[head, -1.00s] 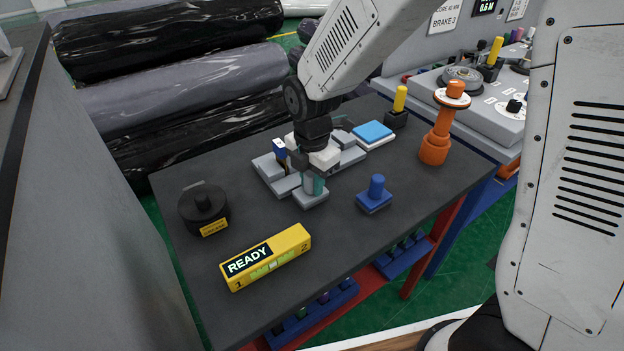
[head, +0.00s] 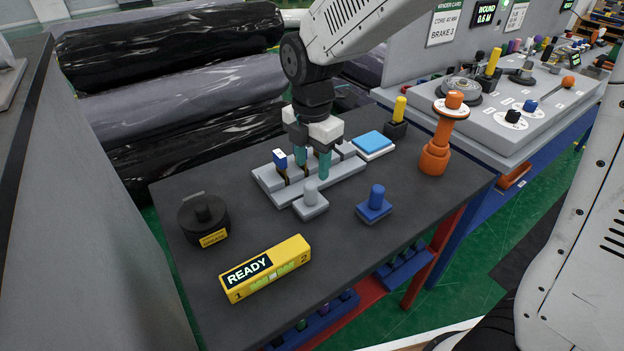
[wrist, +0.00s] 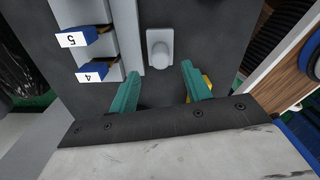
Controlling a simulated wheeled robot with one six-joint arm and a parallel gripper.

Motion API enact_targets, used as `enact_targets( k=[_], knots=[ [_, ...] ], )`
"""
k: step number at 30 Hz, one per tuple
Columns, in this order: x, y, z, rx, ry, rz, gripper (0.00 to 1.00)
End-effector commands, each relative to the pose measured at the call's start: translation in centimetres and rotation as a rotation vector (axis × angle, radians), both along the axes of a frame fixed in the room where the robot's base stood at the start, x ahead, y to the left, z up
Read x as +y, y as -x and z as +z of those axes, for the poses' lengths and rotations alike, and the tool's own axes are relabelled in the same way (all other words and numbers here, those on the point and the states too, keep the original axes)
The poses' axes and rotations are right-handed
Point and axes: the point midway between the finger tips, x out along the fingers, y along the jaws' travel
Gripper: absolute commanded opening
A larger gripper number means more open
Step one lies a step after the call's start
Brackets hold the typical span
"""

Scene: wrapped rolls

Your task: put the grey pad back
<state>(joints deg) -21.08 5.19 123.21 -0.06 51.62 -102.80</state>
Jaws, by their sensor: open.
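The grey pad (head: 310,204), a small block with an upright rounded knob, stands on the dark table beside the front of the grey slotted rack (head: 347,182). It also shows in the wrist view (wrist: 159,52), close to the rack's edge; I cannot tell whether they touch. My gripper (head: 312,170) is open and empty, its teal fingers above and behind the pad. In the wrist view, the gripper (wrist: 160,70) has its fingers apart, with the pad beyond their tips. Blue-topped pieces with number tags 4 (wrist: 90,73) and 5 (wrist: 75,38) sit in the rack.
A blue pad with a knob (head: 374,206) stands right of the grey pad. A light-blue block (head: 372,141), a yellow-knobbed block (head: 397,124) and an orange post (head: 437,150) stand right.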

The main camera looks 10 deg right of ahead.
Motion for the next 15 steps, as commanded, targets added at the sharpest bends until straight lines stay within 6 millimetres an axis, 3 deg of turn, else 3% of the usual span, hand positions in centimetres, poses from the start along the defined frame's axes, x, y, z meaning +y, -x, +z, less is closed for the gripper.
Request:
enact_targets(
  k=[6, 15],
  knots=[
    [0.0, 0.0, 2.9, -0.002, -0.001, 0.0, 0.48],
    [-0.3, 0.2, 3.8, -0.003, -0.001, -0.027, 0.48]
  ],
)
